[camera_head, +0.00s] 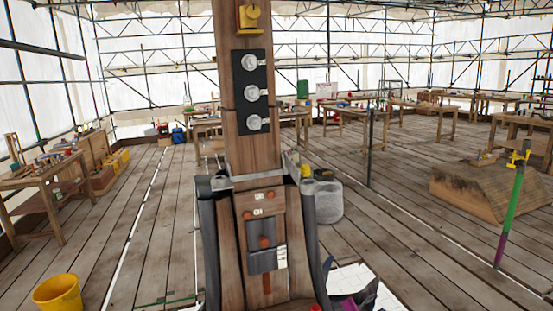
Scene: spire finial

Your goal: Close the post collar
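A tall wooden post (246,150) stands upright in the middle of the view. A grey metal collar (258,180) crosses its front at about mid-height, with ends sticking out past the post at left and right. A further grey arm of metal runs back along the right side. I cannot tell whether the collar's parts meet, and its back is hidden by the post. Above it, a black plate (251,92) carries several round pale knobs, and a yellow fitting (249,15) sits higher up. My gripper is not visible.
Dark sheets flank the post's base, with a pale jug (328,200) behind at right. A yellow bucket (58,294) stands at lower left. A wooden block (485,190) and a green and purple pole (511,208) are at right. Plank floor is clear between.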

